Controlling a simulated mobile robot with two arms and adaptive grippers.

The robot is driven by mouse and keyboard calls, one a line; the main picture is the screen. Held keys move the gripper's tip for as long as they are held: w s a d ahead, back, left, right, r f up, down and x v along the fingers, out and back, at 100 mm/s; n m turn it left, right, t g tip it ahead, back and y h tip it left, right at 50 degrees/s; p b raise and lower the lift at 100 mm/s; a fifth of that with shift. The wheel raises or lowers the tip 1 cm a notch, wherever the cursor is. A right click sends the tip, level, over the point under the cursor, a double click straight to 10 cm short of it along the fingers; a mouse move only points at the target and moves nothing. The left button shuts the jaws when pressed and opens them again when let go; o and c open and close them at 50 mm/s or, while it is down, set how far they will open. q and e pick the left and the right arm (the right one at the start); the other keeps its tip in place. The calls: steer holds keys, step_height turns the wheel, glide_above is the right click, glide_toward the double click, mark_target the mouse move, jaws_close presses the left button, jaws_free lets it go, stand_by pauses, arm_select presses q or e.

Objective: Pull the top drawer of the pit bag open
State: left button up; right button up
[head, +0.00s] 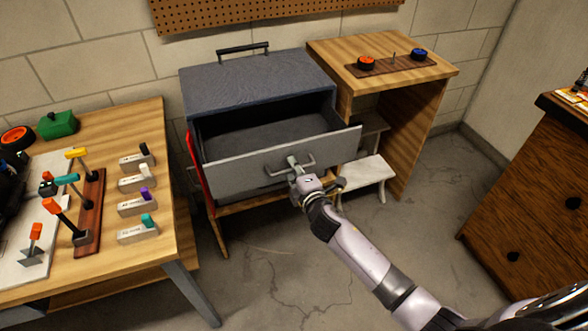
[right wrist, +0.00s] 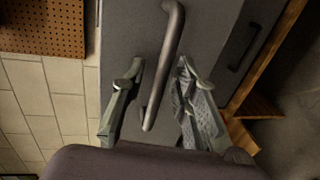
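The pit bag (head: 255,85) is a dark grey box with a carry handle on its lid. Its top drawer (head: 240,158) stands pulled out, with its empty-looking inside showing. The drawer's bar handle (head: 308,162) is on the front face. My right gripper (head: 298,166) is at this handle. In the right wrist view, the handle (right wrist: 163,75) lies between the two fingers of my right gripper (right wrist: 159,68), with gaps visible on both sides. The fingers are apart, not closed on it. My left gripper is not in view.
A workbench (head: 150,120) with tools and labelled blocks stands at left. A wooden stand (head: 410,130) with two wheels on its top is right of the bag. A white step stool (head: 365,172) is beside it. A brown cabinet (head: 530,190) is at far right. Concrete floor in front is free.

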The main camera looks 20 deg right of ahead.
steer(key=shift+s, duration=0.15)
steer(key=s+r, duration=0.2)
steer(key=s, duration=0.9)
steer(key=shift+s+d+r, duration=0.15)
steer(key=shift+s+d, duration=0.05)
steer(key=shift+s, duration=0.05)
steer(key=s+d+f+m+g, duration=0.15)
steer(key=s+f, duration=0.25)
steer(key=f, duration=0.5)
steer(key=s+d+f+m+g+h+p, duration=0.1)
steer(key=s+f+m+g, duration=0.2)
steer(key=f, duration=0.7)
steer(key=s+d+f+m+g, duration=0.1)
steer(key=s+f+m+g, duration=0.2)
steer(key=f, duration=0.6)
steer(key=s+f+m+g, duration=0.2)
steer(key=s+f, duration=0.4)
steer(key=s, duration=0.5)
steer(key=s+f+m+g+p, duration=0.1)
steer(key=s+f+m+g, duration=0.2)
steer(key=s+f, duration=0.3)
steer(key=s+f+m+g, duration=0.2)
steer(key=s+f, duration=0.4)
steer(key=s, duration=1.1)
steer(key=shift+a+f+m, duration=0.2)
steer(key=shift+a+m, duration=0.05)
steer(key=shift+m, duration=0.5)
